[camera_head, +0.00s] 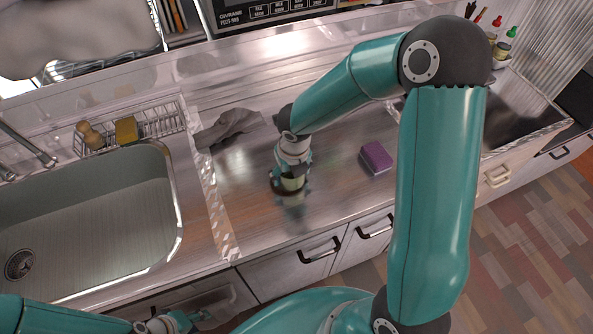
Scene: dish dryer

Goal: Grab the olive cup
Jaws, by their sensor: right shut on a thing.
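The olive cup (291,184) is on the metal counter near the middle of the view, largely hidden by my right gripper. My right gripper (290,178) reaches down from above and is shut on the cup. I cannot tell whether the cup's base touches the counter. My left gripper (186,321) is low at the bottom left, in front of the cabinet fronts and away from the cup. Its fingers are too small and partly cut off to tell whether it is open.
A purple sponge (376,157) lies right of the cup. A grey cloth (234,124) lies behind it on the left. The sink (95,215) is at the left, with a wire rack (158,121) behind it. Bare counter lies around the cup.

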